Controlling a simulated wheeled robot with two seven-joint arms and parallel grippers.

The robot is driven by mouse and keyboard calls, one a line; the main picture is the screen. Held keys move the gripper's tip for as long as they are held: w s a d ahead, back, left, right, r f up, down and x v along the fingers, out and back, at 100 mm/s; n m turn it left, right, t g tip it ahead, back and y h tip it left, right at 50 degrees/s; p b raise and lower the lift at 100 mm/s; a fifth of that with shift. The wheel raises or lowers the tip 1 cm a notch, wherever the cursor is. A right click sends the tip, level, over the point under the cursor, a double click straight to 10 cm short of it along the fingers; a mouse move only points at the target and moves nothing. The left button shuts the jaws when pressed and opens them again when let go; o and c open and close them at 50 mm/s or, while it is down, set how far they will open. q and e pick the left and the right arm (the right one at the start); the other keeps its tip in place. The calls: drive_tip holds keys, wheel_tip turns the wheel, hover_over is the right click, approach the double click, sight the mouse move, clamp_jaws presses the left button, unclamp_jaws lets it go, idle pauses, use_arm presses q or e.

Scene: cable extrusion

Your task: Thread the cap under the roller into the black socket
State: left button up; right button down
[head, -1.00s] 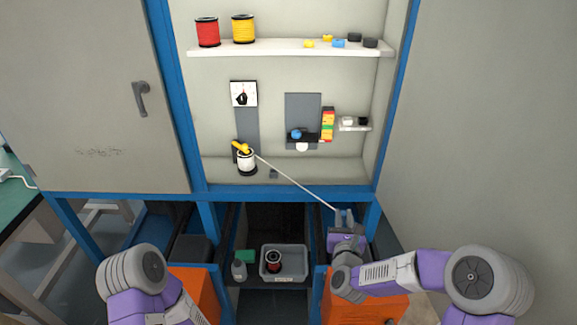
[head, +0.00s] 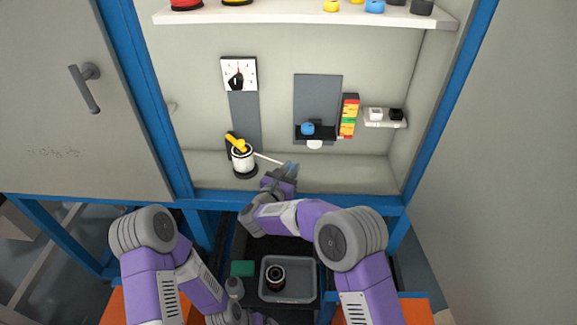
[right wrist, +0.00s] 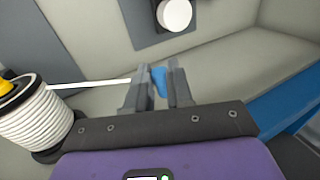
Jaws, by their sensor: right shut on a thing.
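My right gripper (head: 290,168) is shut on a small blue cap (right wrist: 160,82) at the end of a white cable (head: 268,158). The cable runs left to a white spool (head: 243,160) with a yellow top, also in the right wrist view (right wrist: 35,115). Up and right of the gripper, a white round roller-like piece (head: 315,144) sits under a black holder (head: 326,133) bearing a blue piece (head: 307,128).
A dial (head: 239,75) is above the spool. A white block (head: 376,113) sits beside the black one. The bay floor right of my gripper is clear. A grey tray (head: 264,284) is below.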

drive_tip(key=d, duration=1.4)
drive_tip(key=shift+d, duration=0.35)
drive_tip(key=shift+r, duration=0.1)
idle(0.4)
